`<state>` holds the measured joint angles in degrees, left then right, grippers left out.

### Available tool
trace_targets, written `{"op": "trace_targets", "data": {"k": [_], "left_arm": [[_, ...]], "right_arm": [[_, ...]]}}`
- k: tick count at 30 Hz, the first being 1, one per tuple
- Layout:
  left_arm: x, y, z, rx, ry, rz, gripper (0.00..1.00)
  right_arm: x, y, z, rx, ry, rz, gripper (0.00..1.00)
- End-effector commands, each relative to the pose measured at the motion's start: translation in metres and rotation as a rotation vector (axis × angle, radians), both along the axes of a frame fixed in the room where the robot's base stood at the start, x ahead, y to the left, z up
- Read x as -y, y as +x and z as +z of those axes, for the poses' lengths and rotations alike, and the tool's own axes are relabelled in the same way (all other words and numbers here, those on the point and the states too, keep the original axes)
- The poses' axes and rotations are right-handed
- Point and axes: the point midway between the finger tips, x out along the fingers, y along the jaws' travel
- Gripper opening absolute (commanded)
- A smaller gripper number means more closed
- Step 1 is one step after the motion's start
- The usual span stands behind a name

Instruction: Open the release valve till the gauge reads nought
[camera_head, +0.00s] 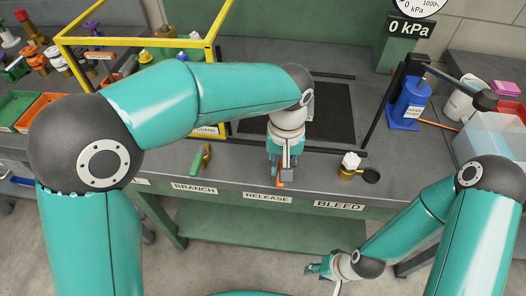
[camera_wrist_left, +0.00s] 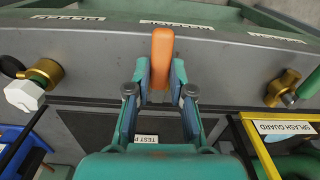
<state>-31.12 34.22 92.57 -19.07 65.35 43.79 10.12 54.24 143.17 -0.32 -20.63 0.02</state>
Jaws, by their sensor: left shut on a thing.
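The release valve's orange handle (camera_wrist_left: 162,52) stands between the fingers of my left gripper (camera_wrist_left: 160,78) in the left wrist view, with a finger against each side. In the head view my left gripper (camera_head: 283,168) is at the bench front, above the RELEASE label (camera_head: 267,197), and the orange handle (camera_head: 280,184) points toward the front edge. The gauge (camera_head: 418,5) is cut off at the top; its readout (camera_head: 408,28) shows 0 kPa. My right gripper (camera_head: 321,267) hangs in front of the bench, away from the valves; its finger gap is too small to judge.
A green-handled valve (camera_head: 200,160) stands above the BRANCH label (camera_head: 194,187). A brass valve with a white knob (camera_head: 350,162) stands above the BLEED label (camera_head: 339,206). A yellow frame (camera_head: 135,41) rises at the left.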

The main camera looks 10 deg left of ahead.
Motion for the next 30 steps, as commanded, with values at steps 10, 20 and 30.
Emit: {"op": "trace_targets", "data": {"k": [10,20,30], "left_arm": [[0.003,0.001,0.001,0.005,-0.01,0.017,0.38],[0.002,0.0,0.006,0.002,-0.006,0.015,0.38],[0.002,0.0,0.045,0.002,-0.006,0.014,0.38]], "right_arm": [[0.0,0.0,0.0,0.0,0.0,0.0,0.4],[0.0,0.0,0.005,0.0,0.0,0.0,0.4],[0.0,0.0,0.038,0.0,0.0,0.0,0.4]]}}
